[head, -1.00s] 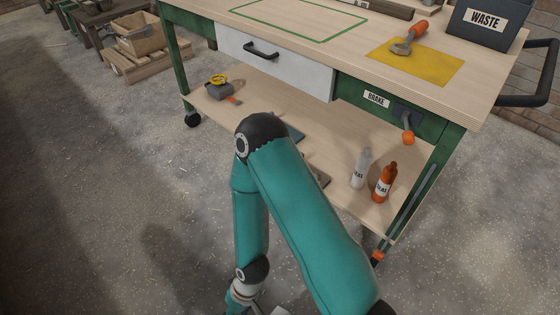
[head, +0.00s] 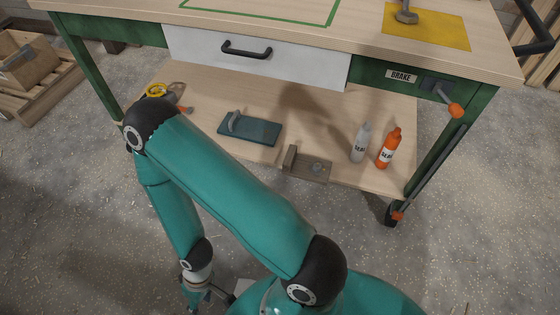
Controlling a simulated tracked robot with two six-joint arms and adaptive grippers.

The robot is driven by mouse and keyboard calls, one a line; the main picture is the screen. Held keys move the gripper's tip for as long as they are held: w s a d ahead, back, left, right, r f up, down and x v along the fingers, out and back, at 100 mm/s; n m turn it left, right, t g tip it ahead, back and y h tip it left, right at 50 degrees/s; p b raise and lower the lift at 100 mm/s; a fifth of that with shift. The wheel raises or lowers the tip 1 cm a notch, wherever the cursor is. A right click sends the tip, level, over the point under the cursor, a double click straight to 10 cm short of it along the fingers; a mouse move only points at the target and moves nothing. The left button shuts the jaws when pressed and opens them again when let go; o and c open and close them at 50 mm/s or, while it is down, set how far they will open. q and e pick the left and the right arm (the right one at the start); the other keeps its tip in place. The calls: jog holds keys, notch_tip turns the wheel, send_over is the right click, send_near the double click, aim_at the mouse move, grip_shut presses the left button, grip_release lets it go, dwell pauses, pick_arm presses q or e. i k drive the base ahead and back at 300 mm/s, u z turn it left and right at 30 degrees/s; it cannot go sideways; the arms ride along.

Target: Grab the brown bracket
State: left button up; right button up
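The brown bracket (head: 307,168) lies on the lower shelf of the workbench, near its front edge, in the head view. It is a flat brown plate with an upright block at its left end and a round detail towards its right. My teal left arm crosses in front, its elbow near the shelf's left end. My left gripper (head: 194,295) hangs low at the bottom left, apart from the bracket and partly cut by the frame edge; its finger state is unclear. My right gripper is not in view.
A dark teal plate (head: 250,130) with a grey upright lies left of the bracket. A grey bottle (head: 361,143) and an orange bottle (head: 388,149) stand to its right. A shut drawer (head: 255,58) and the bench top overhang the shelf. A brake lever (head: 441,92) is at right.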

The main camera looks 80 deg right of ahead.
aim_at(300, 166)
jog(key=u, duration=1)
jog(key=i, duration=0.15)
jog(key=z, duration=2.35)
jog(key=k, duration=0.5)
jog(key=z, duration=0.2)
jog(key=i, duration=0.5)
jog(key=u, duration=0.1)
